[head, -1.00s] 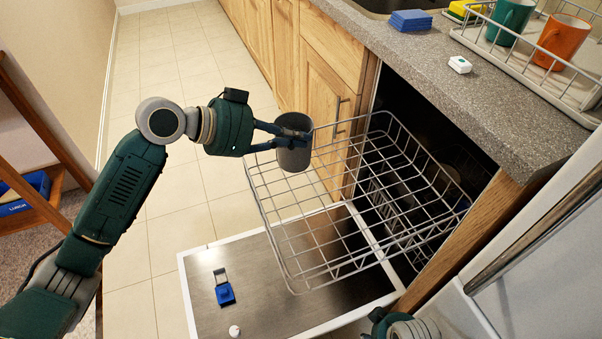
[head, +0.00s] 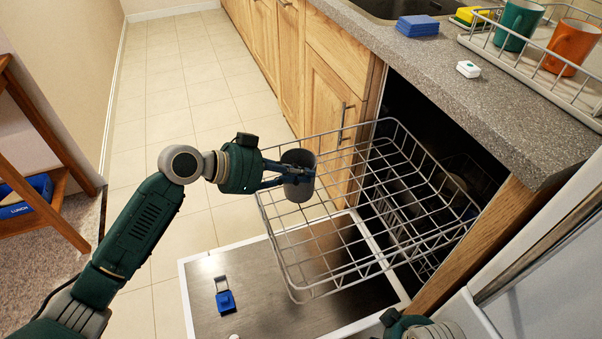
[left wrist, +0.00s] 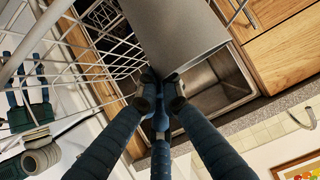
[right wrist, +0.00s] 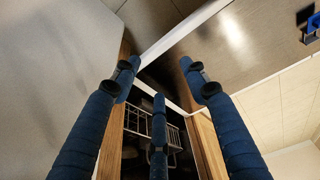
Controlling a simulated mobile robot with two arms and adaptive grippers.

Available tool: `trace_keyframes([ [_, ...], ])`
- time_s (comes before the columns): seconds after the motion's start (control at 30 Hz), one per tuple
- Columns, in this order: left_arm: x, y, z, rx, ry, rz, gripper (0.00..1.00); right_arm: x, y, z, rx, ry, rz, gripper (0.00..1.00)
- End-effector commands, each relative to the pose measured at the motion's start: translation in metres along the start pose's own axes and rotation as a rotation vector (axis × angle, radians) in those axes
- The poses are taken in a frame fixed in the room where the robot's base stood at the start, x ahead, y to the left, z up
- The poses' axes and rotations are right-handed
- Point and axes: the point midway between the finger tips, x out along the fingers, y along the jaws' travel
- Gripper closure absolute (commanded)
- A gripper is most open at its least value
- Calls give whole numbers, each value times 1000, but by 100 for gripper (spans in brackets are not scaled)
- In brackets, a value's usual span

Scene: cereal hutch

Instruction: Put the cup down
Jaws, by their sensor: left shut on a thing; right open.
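A grey cup (head: 299,175) is held in my left gripper (head: 290,174), at the far left corner of the pulled-out dishwasher rack (head: 345,245). The cup looks upright, with its mouth up. My left gripper is shut on its side. In the left wrist view the cup (left wrist: 172,30) fills the top middle between the fingertips. I cannot tell whether the cup's base touches the rack wires. My right gripper (right wrist: 158,75) is open and empty in the right wrist view. In the head view only part of my right arm shows at the bottom edge.
The dishwasher door (head: 235,275) lies open below the rack, with a blue clip-like item (head: 225,300) on it. The counter (head: 465,105) carries blue sponges (head: 417,26), a small white box (head: 468,69) and a dish rack with a green mug (head: 518,25) and an orange mug (head: 571,46). The rack looks empty.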

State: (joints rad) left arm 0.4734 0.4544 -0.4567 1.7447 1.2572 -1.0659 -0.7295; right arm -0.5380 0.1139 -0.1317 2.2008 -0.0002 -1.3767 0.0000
Motion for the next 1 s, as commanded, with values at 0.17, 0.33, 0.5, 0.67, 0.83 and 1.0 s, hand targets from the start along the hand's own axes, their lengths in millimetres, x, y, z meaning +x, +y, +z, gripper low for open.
trace_keyframes([
  [0.17, 1, 0, 2, 0, 0, 0, 83, -5, 0, -1, 1, 4, 0, 56],
  [0.33, 1, 0, 2, 0, -1, 0, 76, -5, 0, -1, 1, 4, 0, 56],
  [0.5, 0, 0, 1, 0, -1, 0, 76, -5, 0, -2, 1, 4, 1, 56],
  [0.67, -12, -1, 0, 0, -2, -2, 76, 2, 0, 0, 1, 2, 0, 56],
  [0.83, -47, -2, 0, 1, -3, -4, 76, 17, -2, 2, -3, -7, -3, 56],
  [1.0, -84, -1, 0, 1, -4, -3, 76, 27, -2, 6, -3, -13, -3, 56],
])
